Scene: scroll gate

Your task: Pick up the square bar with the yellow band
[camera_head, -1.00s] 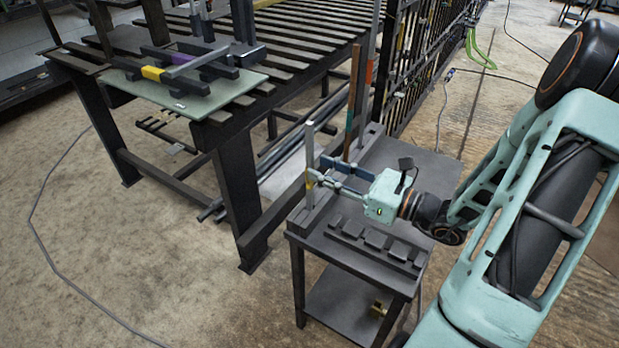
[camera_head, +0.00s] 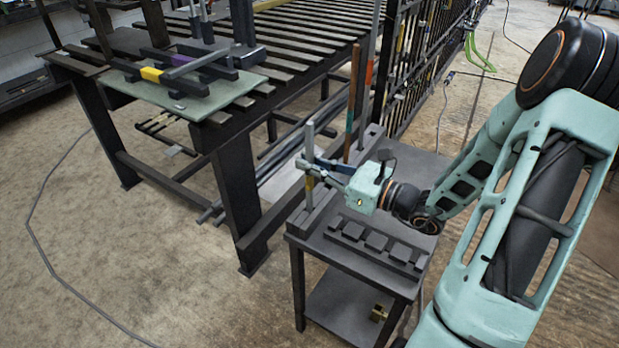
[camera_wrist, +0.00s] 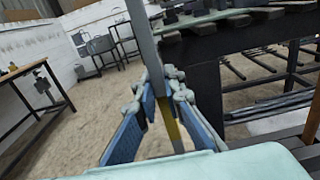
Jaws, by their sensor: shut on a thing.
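The square bar with the yellow band (camera_head: 310,140) is grey and stands upright at the left end of the rack on the small dark table. Its yellow band also shows low in the wrist view (camera_wrist: 170,122). My gripper (camera_head: 313,168) comes from the right and is shut on the bar, just above the band. In the wrist view, the blue-padded fingers (camera_wrist: 156,100) lie on both sides of the bar. The bar's lower end is at the rack, and I cannot tell whether it is seated or lifted.
A brown bar with a teal band (camera_head: 351,105) and a grey bar with a red band (camera_head: 369,72) stand farther back in the rack (camera_head: 372,138). A dark slotted block (camera_head: 375,243) lies in front. A slatted bench (camera_head: 290,50) stands behind left.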

